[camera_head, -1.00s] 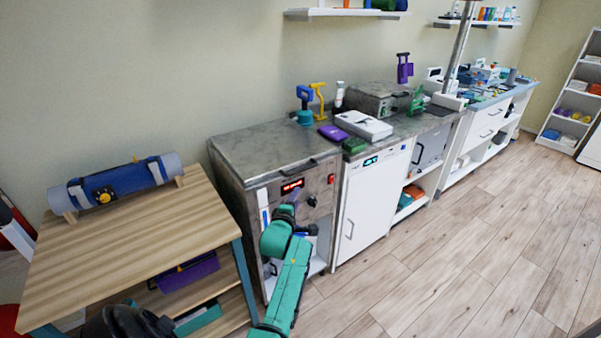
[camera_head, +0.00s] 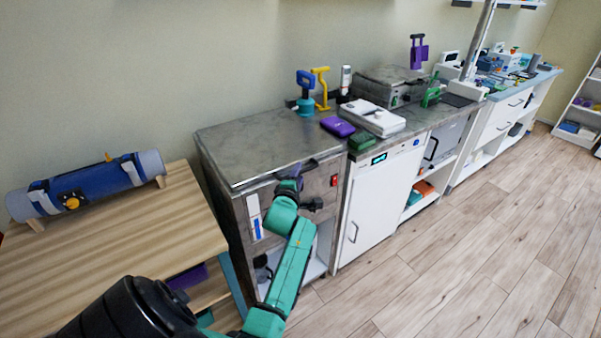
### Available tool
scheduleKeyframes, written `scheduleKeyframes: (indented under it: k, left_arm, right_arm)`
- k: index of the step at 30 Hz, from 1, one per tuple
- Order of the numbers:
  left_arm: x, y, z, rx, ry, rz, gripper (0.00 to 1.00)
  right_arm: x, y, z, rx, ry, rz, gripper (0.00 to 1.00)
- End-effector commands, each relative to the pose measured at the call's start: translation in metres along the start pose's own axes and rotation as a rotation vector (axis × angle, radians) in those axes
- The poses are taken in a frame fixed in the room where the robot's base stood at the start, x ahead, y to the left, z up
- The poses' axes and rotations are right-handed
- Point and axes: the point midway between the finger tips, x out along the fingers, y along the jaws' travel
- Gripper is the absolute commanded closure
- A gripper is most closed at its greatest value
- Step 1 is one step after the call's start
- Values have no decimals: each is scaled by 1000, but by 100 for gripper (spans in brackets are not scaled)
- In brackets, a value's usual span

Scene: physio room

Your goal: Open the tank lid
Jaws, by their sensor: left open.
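The tank is a grey steel unit (camera_head: 323,196) with a flat, worn metal lid (camera_head: 250,147) on top. The lid lies level and looks closed. My left gripper (camera_head: 297,170) is at the top front of the tank, just by the lid's front edge, where the dark handle is. The gripper is small and dark here, and its jaws are open. Whether the fingers touch or surround the handle cannot be told. My green forearm reaches up to it from below and hides part of the tank's front and the display. My right gripper is not in view.
A wooden table (camera_head: 120,225) with a blue roll (camera_head: 85,185) stands at the left. Right of the tank is a white cabinet (camera_head: 378,205). Blue and yellow tools (camera_head: 306,92), a purple box (camera_head: 337,126) and a white device (camera_head: 372,118) stand behind the lid's right side. Floor is clear at right.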

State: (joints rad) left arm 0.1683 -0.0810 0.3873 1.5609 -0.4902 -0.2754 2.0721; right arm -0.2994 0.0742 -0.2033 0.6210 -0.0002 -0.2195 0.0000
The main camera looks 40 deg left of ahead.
Motion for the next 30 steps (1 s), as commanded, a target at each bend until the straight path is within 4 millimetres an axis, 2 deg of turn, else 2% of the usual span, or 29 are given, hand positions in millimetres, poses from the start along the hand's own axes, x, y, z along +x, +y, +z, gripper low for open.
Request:
scheduleKeyframes:
  k: [2,3,6,15,30]
  left_arm:
    - [0,0,0,0,0,0,53]
    - [0,0,0,0,0,0,68]
    - [0,0,0,0,0,0,100]
    - [0,1,0,1,0,1,100]
    - [0,2,0,1,0,4,100]
  right_arm:
    - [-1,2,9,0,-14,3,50]
    - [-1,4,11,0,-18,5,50]
    - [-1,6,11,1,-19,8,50]
    - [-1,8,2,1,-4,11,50]
    - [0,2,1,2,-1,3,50]
